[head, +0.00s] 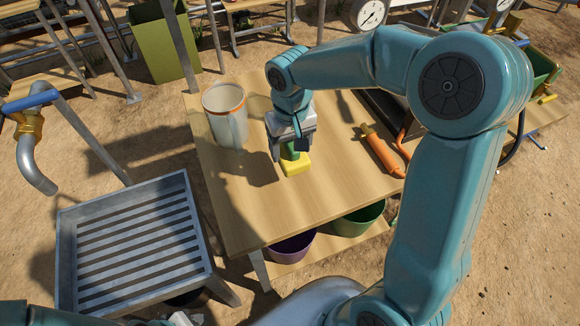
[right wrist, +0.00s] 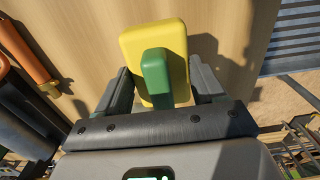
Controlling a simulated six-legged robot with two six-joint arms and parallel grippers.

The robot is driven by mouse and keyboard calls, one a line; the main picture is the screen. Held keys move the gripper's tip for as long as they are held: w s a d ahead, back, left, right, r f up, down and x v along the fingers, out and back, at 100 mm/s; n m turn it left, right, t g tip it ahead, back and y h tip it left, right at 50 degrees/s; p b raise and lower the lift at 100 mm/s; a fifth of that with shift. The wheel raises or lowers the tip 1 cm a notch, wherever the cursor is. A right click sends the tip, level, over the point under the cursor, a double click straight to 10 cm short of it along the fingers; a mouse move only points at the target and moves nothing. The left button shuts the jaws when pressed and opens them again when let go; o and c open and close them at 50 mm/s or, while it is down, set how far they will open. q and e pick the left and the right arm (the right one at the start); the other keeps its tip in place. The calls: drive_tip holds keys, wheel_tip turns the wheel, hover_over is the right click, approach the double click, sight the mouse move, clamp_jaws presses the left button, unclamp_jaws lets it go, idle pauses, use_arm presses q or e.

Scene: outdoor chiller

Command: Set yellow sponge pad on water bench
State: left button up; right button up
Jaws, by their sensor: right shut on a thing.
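The yellow sponge pad (head: 295,164) has a green grip (head: 291,151) on top. My right gripper (head: 289,146) is shut on this green grip, from above. In the right wrist view, the yellow pad (right wrist: 155,40) and its green grip (right wrist: 155,78) show between the two fingers. The pad is at or just above the wooden tabletop (head: 320,195); I cannot tell if it touches. A slatted grey metal basin bench (head: 190,225) stands at the left, below a bent pipe tap (head: 35,165). Only a bit of my left gripper (head: 180,319) shows at the bottom edge, its jaws unclear.
A white mug-like container (head: 226,115) with an orange rim stands left of my right gripper. An orange tool (head: 381,152) lies to its right. Purple (head: 291,247) and green (head: 358,219) buckets sit under the tabletop. The tabletop's front part is clear.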

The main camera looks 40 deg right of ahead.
sight(291, 143)
wheel_tip(291, 143, down, 8)
drive_tip(key=shift+f, duration=0.2)
drive_tip(key=shift+f, duration=0.1)
drive_tip(key=o, duration=1)
wheel_tip(291, 143, up, 12)
drive_tip(key=shift+s+r, duration=0.1)
drive_tip(key=shift+r, duration=0.05)
idle(0.4)
